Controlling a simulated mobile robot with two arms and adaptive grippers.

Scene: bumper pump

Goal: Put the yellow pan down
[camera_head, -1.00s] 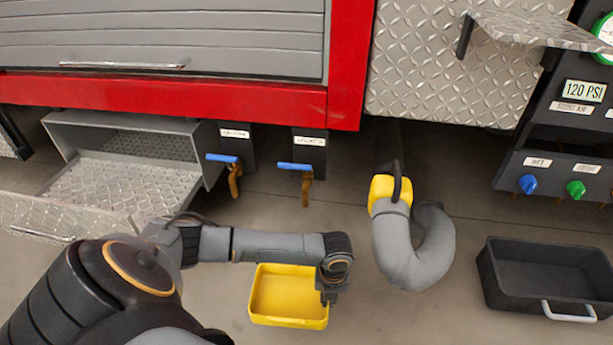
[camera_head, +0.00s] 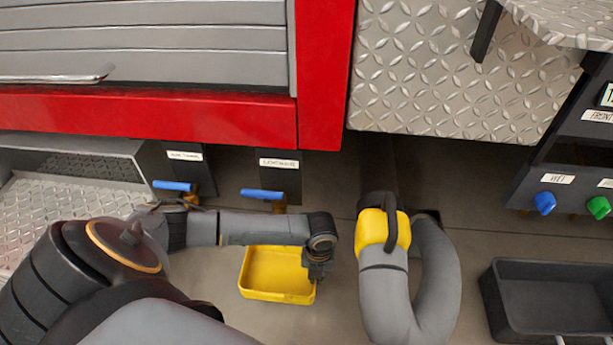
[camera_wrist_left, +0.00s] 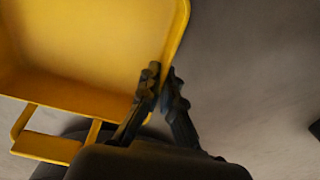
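The yellow pan (camera_head: 272,274) is below the two blue-handled valves in the head view, open side up. It also fills the upper left of the left wrist view (camera_wrist_left: 90,50), where its yellow handle loop shows at lower left. My left gripper (camera_head: 318,272) is at the pan's right edge. In the left wrist view its two fingers (camera_wrist_left: 162,82) are close together on either side of the pan's rim, pinching it. I cannot tell whether the pan's underside touches the floor.
A grey hose (camera_head: 386,295) with a yellow collar stands right of the pan. A black bin (camera_head: 560,325) sits at the lower right. Two blue-handled valves (camera_head: 263,194) and an open metal drawer (camera_head: 75,198) are at the left. Bare floor lies between pan and hose.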

